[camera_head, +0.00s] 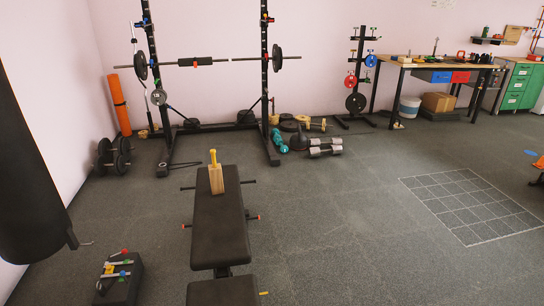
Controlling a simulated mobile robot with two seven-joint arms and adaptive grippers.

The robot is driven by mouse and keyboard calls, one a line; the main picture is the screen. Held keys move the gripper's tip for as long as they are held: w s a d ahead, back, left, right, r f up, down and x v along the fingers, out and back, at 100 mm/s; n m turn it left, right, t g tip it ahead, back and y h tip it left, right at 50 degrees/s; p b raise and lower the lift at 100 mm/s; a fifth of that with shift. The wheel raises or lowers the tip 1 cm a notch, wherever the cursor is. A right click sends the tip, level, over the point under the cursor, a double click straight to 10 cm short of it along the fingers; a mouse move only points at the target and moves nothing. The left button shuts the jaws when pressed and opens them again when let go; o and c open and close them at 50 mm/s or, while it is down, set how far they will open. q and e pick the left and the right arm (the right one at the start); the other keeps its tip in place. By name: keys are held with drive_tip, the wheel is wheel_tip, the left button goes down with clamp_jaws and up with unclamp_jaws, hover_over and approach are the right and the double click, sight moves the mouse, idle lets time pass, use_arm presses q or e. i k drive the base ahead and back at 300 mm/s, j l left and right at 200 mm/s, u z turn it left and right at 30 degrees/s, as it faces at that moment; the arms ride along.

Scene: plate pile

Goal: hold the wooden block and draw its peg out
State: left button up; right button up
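The wooden block (216,181) stands upright on the far end of the black padded bench (219,230), near the middle of the view. Its yellow peg (213,158) sticks up from the top of the block. The lower part of the peg is hidden inside the block. Neither of my grippers shows in the head view, and nothing is seen touching the block or the peg.
A rack with a barbell (196,62) stands behind the bench. A big black cylinder (30,170) fills the left edge. A dark box with coloured parts (119,279) sits at lower left. Dumbbells (325,146) lie right of the rack. The floor right of the bench is clear.

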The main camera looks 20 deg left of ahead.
sight(212, 151)
drive_tip(key=i+l+u, duration=0.15)
drive_tip(key=i+l, duration=0.35)
drive_tip(key=i, duration=0.25)
drive_tip(key=i+l+u, duration=0.15)
drive_tip(key=i+l, duration=0.4)
drive_tip(key=i, duration=0.2)
